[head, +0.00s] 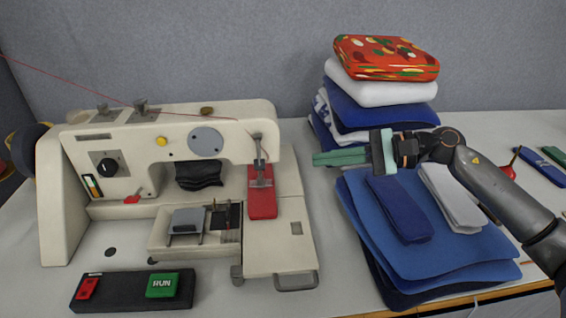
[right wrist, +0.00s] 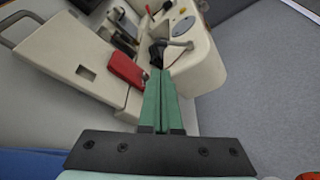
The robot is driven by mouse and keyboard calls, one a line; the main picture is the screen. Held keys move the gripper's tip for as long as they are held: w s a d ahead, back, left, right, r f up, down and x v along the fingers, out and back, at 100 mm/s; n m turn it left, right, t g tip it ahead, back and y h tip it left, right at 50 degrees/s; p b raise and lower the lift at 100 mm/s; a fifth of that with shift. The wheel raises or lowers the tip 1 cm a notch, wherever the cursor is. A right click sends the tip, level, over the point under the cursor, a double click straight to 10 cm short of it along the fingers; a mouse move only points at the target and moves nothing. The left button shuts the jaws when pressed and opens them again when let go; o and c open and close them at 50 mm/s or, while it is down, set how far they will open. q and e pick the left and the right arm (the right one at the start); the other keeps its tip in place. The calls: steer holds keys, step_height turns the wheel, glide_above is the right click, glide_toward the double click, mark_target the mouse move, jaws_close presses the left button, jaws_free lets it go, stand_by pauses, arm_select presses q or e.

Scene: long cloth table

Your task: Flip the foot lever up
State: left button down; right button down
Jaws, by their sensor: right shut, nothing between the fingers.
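A cream sewing machine (head: 130,145) stands on the left of the table. At the right end of its head a small dark lever (head: 257,140) shows above the needle and foot area (head: 261,172). In the right wrist view a dark lever (right wrist: 183,44) sticks out beside the head, just beyond my fingertips. I cannot tell its exact angle. A red plate (head: 262,203) lies under the foot. My right gripper (head: 316,159) is shut and empty, its green fingers pointing left toward the machine, apart from it in the head view. My left gripper is not in view.
Folded fabric (head: 382,92) is stacked high behind my right gripper. Blue cloths (head: 450,245) lie below it. A black box with a green RUN button (head: 162,285) sits at front left. A red thread runs across the top left. A grey wall stands behind.

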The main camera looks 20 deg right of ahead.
mark_target(259, 152)
arm_select(q)
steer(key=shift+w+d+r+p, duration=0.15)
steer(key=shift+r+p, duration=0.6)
steer(key=shift+p, duration=0.35)
arm_select(e)
steer(key=x, duration=1)
